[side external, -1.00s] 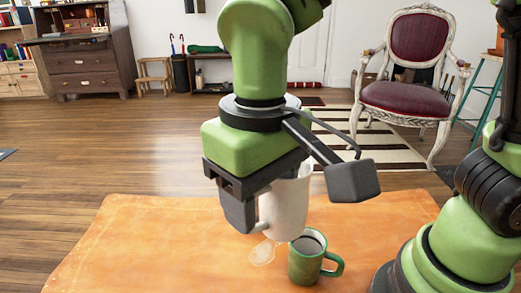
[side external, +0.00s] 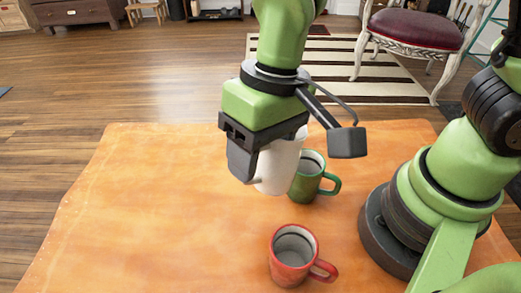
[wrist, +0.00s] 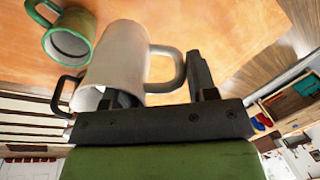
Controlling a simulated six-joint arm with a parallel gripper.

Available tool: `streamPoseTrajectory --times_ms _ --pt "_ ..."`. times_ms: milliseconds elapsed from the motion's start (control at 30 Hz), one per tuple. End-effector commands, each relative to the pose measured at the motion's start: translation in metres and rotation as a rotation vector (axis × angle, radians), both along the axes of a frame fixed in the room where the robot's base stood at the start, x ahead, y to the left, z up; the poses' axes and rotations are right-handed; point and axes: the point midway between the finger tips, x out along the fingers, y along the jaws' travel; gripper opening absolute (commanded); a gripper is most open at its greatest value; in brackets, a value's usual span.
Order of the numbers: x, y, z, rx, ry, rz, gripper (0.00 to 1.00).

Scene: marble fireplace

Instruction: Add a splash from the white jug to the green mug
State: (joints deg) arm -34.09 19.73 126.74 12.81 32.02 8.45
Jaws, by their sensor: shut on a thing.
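The white jug (side external: 280,163) hangs from my gripper (side external: 248,165), roughly upright. In the wrist view the jug (wrist: 118,52) shows its open mouth at lower left and its handle on the right, beside a black finger. The gripper is shut on the jug; its other finger is partly hidden. The green mug (side external: 310,182) stands upright on the table, just right of the jug and partly behind it, handle to the right. It also shows at upper left in the wrist view (wrist: 69,36). The jug's contents cannot be seen.
A red mug (side external: 291,262) stands upright at the front of the orange table (side external: 160,210), handle to the right. The left part of the table is clear. A chair (side external: 415,40) and a striped rug (side external: 350,75) are beyond the table.

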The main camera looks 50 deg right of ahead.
Motion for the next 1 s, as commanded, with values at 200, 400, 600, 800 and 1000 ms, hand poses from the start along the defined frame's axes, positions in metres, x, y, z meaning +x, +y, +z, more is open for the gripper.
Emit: streamPoseTrajectory --times_ms 200,400,600,800,1000 --pt "0.0 -0.003 0.007 0.133 -0.007 -0.008 0.18" --pt "-0.001 -0.006 0.005 0.229 -0.002 -0.006 0.18" --pt "-0.001 -0.013 -0.011 0.278 -0.01 -0.01 0.18" --pt "-0.001 -0.014 -0.006 0.343 -0.018 -0.001 0.18" --pt "-0.001 -0.014 -0.008 0.346 -0.016 0.0 0.18"
